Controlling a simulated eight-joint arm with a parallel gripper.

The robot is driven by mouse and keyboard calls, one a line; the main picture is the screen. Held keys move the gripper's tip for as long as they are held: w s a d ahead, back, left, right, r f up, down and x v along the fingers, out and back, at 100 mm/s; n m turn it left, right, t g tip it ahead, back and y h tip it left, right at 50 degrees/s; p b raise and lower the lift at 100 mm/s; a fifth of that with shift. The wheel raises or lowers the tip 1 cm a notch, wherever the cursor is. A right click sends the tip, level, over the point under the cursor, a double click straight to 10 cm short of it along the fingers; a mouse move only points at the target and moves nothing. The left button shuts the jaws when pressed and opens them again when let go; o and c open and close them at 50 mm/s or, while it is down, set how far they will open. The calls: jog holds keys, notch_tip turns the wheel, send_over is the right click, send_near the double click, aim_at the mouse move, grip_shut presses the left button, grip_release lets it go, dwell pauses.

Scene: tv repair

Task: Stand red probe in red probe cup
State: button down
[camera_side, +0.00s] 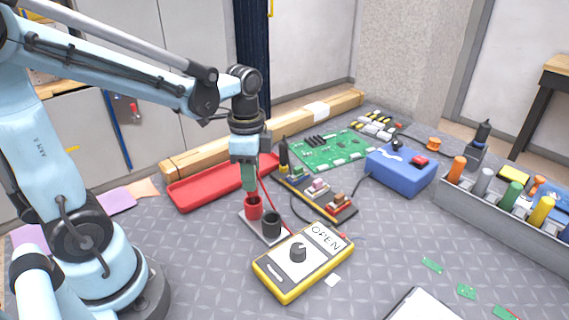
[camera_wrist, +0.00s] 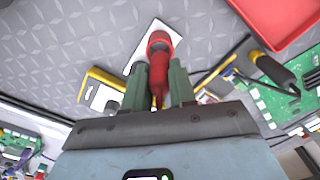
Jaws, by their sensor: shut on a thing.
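The red probe (camera_wrist: 159,74) is between the green fingers of my gripper (camera_wrist: 158,92), which is shut on it. In the side view my gripper (camera_side: 250,186) points straight down, directly above the red probe cup (camera_side: 254,211). The fingertips are close to the cup's rim, and the probe is mostly hidden by the fingers there. In the wrist view the probe lines up with the red cup (camera_wrist: 159,38); its tip is hidden, so I cannot tell how deep it sits. The red lead (camera_side: 267,196) runs off to the right.
A black cup (camera_side: 271,226) shares the small plate with the red one. The yellow multimeter (camera_side: 303,262) lies in front. A red tray (camera_side: 205,190) is behind, and a board with parts (camera_side: 318,194) and a black probe (camera_side: 284,155) are to the right.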

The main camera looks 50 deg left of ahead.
jog(key=shift+f, duration=1.5)
jog(key=c, duration=0.8)
grip_release()
jog(key=shift+c, duration=0.2)
jog(key=shift+r, duration=6.05)
